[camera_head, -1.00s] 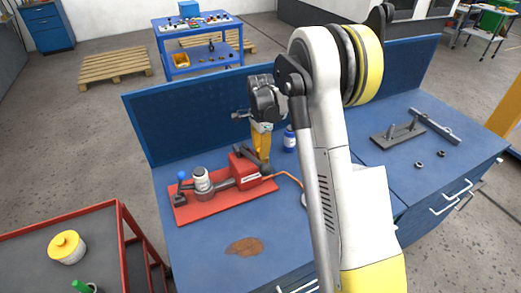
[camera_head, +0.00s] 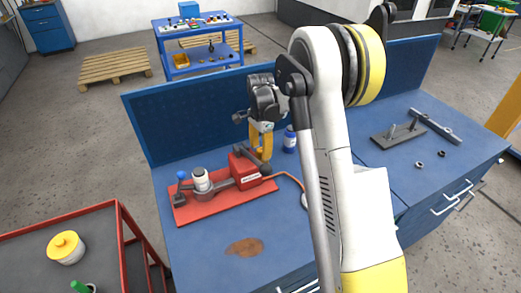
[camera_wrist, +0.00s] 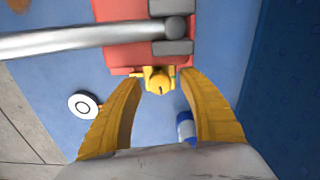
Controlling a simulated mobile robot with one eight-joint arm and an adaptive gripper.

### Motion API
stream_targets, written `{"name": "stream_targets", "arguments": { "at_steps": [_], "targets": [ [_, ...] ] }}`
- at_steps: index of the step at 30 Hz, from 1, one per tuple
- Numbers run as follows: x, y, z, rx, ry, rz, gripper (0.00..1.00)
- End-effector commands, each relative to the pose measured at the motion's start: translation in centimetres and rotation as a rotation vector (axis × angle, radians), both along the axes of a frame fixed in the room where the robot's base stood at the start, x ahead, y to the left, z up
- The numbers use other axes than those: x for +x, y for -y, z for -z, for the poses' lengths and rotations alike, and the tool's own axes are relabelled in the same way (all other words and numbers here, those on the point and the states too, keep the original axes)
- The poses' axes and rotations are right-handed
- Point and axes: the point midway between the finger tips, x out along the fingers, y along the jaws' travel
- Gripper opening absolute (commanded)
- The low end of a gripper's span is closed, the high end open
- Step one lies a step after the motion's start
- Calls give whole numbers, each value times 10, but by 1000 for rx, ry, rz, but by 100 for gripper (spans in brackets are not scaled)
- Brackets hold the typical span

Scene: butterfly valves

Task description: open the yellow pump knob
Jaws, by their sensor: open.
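The yellow pump knob (camera_wrist: 158,82) shows in the wrist view at the end of the red pump (camera_wrist: 128,55), ahead of my fingertips and roughly midway between them. My gripper (camera_wrist: 163,84) is open, with its two yellow fingers spread and nothing between them touching. In the head view my gripper (camera_head: 261,160) points down at the right end of the red pump (camera_head: 244,168) on the blue workbench. The knob is hidden there behind my fingers. The pump sits on a red base plate (camera_head: 215,210).
A blue bottle (camera_head: 290,140) stands just right of my gripper and shows in the wrist view (camera_wrist: 186,127). An orange hose (camera_head: 291,178) runs right. The blue back panel (camera_head: 185,125) rises behind. The bench front has a brown stain (camera_head: 244,247).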

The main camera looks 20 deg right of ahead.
Motion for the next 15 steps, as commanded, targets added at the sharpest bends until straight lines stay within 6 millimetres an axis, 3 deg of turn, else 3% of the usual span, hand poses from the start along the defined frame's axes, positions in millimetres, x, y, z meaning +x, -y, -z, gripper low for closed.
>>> {"name": "stream_targets", "arguments": {
  "at_steps": [5,15],
  "targets": [
    [0,0,-24,0,0,0,49],
    [0,0,-97,0,0,0,49]
  ]
}}
